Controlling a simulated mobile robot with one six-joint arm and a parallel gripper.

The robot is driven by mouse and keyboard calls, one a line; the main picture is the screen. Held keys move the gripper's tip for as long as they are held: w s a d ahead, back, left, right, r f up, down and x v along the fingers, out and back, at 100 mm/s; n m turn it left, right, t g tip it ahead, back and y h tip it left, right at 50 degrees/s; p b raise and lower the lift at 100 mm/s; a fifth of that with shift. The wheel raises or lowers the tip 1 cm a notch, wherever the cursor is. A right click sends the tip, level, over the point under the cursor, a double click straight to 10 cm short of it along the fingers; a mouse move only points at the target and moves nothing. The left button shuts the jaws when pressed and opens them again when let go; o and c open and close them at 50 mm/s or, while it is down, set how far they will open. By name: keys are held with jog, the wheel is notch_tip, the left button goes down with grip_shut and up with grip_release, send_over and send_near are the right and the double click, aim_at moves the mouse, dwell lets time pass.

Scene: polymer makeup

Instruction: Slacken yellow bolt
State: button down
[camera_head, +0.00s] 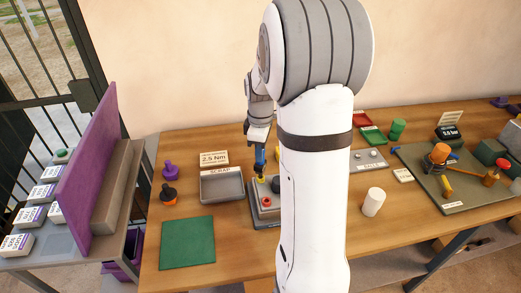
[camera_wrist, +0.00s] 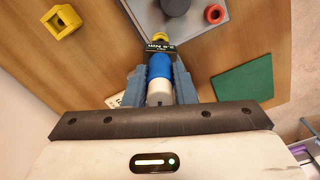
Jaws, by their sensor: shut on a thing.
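My gripper (camera_head: 259,147) is shut on a blue tool (camera_wrist: 159,67) with a pale end and a black band marked in Nm; a finger lies on each side of it in the wrist view. The blue tool (camera_head: 259,160) points down in the head view. The yellow bolt (camera_head: 260,178) shows just below the tool on the grey fixture (camera_head: 258,216). In the wrist view the yellow bolt (camera_wrist: 160,37) shows just past the tool's black band. I cannot tell whether the tool is seated on it. My arm hides the fixture's right side.
A red ring (camera_head: 267,202) is on the fixture. A scrap tray (camera_head: 222,187) and a green mat (camera_head: 187,242) lie left of it. A white cylinder (camera_head: 373,202) stands right of my arm. A yellow square-holed part (camera_wrist: 62,22) is in the wrist view.

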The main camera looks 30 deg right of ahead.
jog(key=shift+n, duration=0.5)
jog(key=shift+n, duration=0.4)
jog(key=c, duration=1.1)
grip_release()
jog(key=shift+r+b, duration=0.6)
jog(key=shift+r, duration=3.35)
